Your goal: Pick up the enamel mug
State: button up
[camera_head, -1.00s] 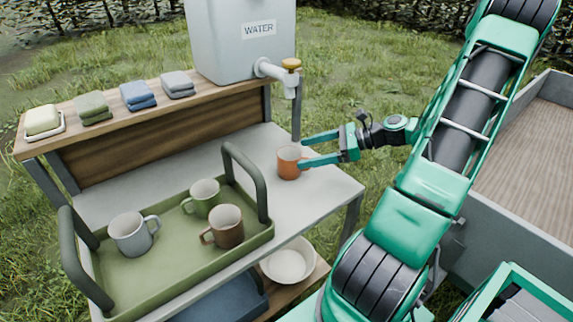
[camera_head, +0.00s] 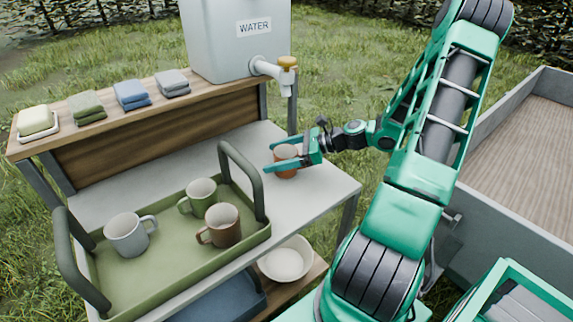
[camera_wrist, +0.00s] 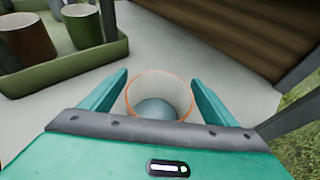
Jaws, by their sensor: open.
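An orange mug (camera_head: 286,174) with a pale inside stands upright on the grey table top (camera_head: 318,184), to the right of the tray. My gripper (camera_head: 267,156) is open and low, with one finger on each side of this mug. In the wrist view the orange-rimmed mug (camera_wrist: 160,84) sits between the two spread fingers (camera_wrist: 160,77), close to the palm. Narrow gaps seem to show between the fingers and its wall. Its handle and lower part are hidden. A grey mug (camera_head: 127,236), a green mug (camera_head: 201,194) and a brown mug (camera_head: 222,227) stand in the tray.
The green tray (camera_head: 165,277) has tall handles; its right handle (camera_head: 243,170) is near my fingertips. A water tank (camera_head: 232,45) with a tap (camera_head: 287,77) stands behind. Folded cloths (camera_head: 131,94) lie on the shelf. A white bowl (camera_head: 287,262) is below.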

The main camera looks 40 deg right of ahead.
jog(key=shift+c, duration=0.3)
jog(key=c, duration=1.4)
jog(key=shift+o, duration=0.2)
jog(key=shift+r, duration=0.2)
